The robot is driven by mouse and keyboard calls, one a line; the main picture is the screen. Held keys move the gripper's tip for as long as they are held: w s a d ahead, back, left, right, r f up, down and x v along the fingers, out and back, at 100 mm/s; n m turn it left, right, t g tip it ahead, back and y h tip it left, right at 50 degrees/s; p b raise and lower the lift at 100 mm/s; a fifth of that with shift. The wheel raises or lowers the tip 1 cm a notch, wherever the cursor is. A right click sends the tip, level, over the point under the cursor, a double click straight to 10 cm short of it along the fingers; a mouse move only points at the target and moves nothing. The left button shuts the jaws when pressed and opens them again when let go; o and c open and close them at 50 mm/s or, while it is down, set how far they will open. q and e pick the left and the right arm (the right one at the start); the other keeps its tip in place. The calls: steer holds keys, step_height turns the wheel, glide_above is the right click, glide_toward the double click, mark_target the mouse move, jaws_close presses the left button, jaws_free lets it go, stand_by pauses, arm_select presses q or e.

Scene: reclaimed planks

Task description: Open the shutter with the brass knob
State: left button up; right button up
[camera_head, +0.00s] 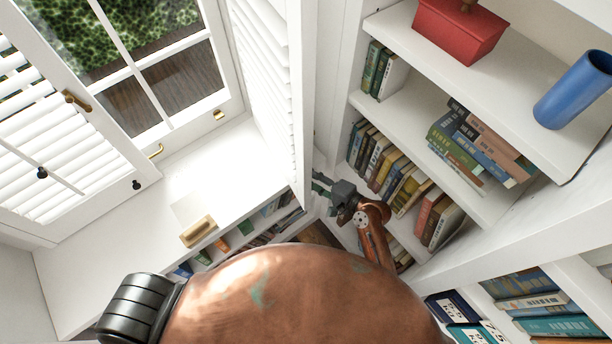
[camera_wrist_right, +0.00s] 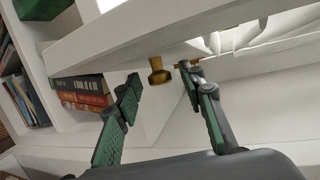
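A white louvred shutter (camera_head: 270,75) stands out from the window's right side, seen at a steep angle in the head view. My right gripper (camera_head: 322,186) is by its lower free edge. In the right wrist view, a brass knob (camera_wrist_right: 159,72) sticks out below a white panel edge (camera_wrist_right: 150,42). My right gripper (camera_wrist_right: 162,84) is open there, with one green-padded finger on each side of the knob and a gap showing on both sides. A second brass piece (camera_wrist_right: 183,65) shows behind the right fingertip. The knob is not visible in the head view. My left gripper is out of view.
Another louvred shutter (camera_head: 62,150) with dark knobs and a brass latch (camera_head: 76,100) is at left. A white sill (camera_head: 105,235) lies below the window. Bookshelves (camera_head: 420,115) stand close on the right, with a red box (camera_head: 458,30) and a blue cylinder (camera_head: 575,90).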

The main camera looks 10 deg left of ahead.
steer(key=shift+x, duration=0.85)
steer(key=shift+c, duration=0.4)
jaws_close()
